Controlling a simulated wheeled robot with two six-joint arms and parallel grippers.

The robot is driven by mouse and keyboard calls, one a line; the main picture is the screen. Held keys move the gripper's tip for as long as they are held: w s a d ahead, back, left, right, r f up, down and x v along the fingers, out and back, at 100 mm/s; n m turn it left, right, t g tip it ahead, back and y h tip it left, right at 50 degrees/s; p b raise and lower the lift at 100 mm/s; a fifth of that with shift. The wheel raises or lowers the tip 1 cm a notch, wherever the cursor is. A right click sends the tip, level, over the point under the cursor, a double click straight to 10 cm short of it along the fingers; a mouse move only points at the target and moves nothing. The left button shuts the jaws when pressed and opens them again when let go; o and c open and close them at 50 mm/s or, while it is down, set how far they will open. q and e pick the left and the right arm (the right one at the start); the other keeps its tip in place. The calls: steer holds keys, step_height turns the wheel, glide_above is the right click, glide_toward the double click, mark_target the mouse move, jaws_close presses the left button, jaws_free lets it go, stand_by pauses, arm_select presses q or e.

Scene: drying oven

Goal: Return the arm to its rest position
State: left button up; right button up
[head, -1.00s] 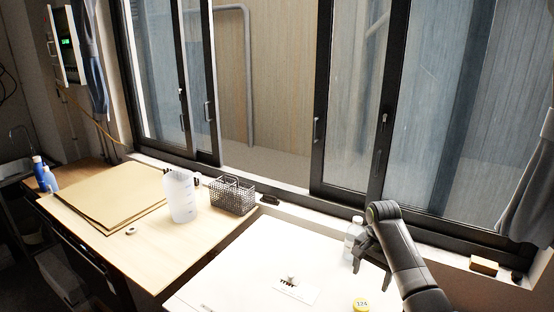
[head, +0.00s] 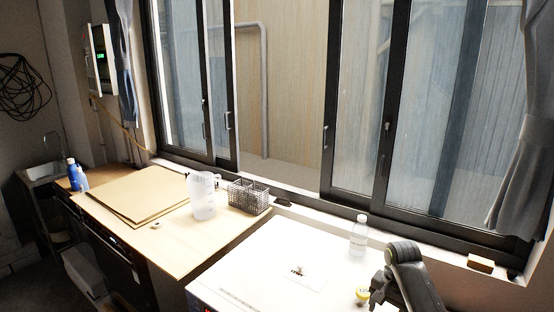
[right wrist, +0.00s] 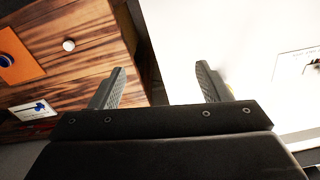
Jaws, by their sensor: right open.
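My right arm (head: 418,278) comes in at the bottom right of the head view, folded with its elbow up. My right gripper (right wrist: 160,76) is open in the right wrist view, with nothing between its two fingers. In the head view the gripper (head: 378,290) points down beside the yellow-lidded jar (head: 362,297) and partly overlaps it; I cannot tell whether they touch. A clear bottle (head: 358,238) with a white cap stands upright on the white top (head: 262,260), apart from the gripper. My left gripper is not in view.
A wooden table (head: 165,248) at left holds a plastic jug (head: 204,200), a wire basket (head: 240,203) and flat brown sheets (head: 130,196). The window (head: 290,100) runs behind. The middle of the white top is mostly clear.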

steer(key=s+d+f+n+t, duration=0.15)
steer(key=s+f, duration=0.35)
steer(key=s, duration=0.5)
steer(key=s+a+f+n, duration=0.1)
steer(key=s+f+n, duration=0.3)
steer(key=s, duration=0.5)
steer(key=s+d+r+n+t+h, duration=0.1)
steer(key=s+r+n+t+h, duration=0.2)
steer(key=s, duration=1.8)
step_height(320, 180, down, 32)
steer(key=d+g+y+b, duration=0.2)
steer(key=g+b, duration=0.1)
steer(key=b, duration=0.5)
arm_select(q)
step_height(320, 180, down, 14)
steer(key=b, duration=0.6)
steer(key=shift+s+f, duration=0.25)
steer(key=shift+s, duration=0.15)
arm_select(e)
steer(key=s+a+f, duration=0.1)
steer(key=s+f, duration=0.6)
steer(key=f, duration=0.3)
steer(key=s+f, duration=0.7)
steer(key=f, duration=0.4)
steer(key=shift+s+a+f+g, duration=0.2)
steer(key=shift+s+a+g, duration=0.15)
steer(key=shift+a, duration=0.05)
